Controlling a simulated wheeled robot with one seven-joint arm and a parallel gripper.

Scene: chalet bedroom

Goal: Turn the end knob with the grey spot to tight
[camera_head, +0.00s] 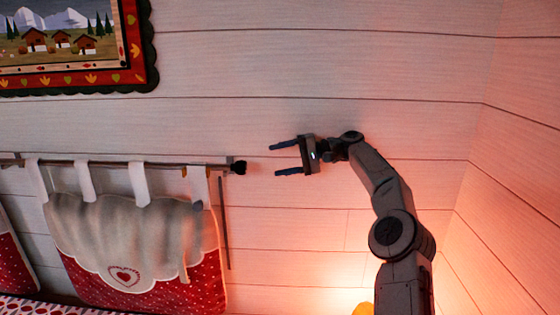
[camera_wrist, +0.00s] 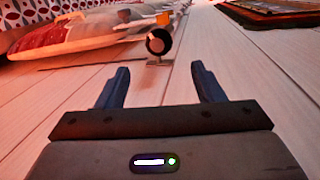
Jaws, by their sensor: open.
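The end knob (camera_head: 239,167) is a small dark knob on the right end of a wall rod (camera_head: 120,164). In the wrist view the knob (camera_wrist: 159,41) faces me as a dark round end with a pale greyish spot on its face. My gripper (camera_head: 272,159) is open and empty, to the right of the knob in the head view, with its fingers pointing left toward it. In the wrist view my gripper's fingers (camera_wrist: 159,80) are apart, and the knob shows beyond them, roughly centred between them. A clear gap separates fingertips and knob.
A white and red cushion (camera_head: 130,245) hangs by loops from the rod. A thin dark stick (camera_head: 224,222) hangs beside it. A framed picture (camera_head: 75,45) is on the wall above. A yellow glowing lamp (camera_head: 363,309) is at the bottom. The wall around my gripper is bare.

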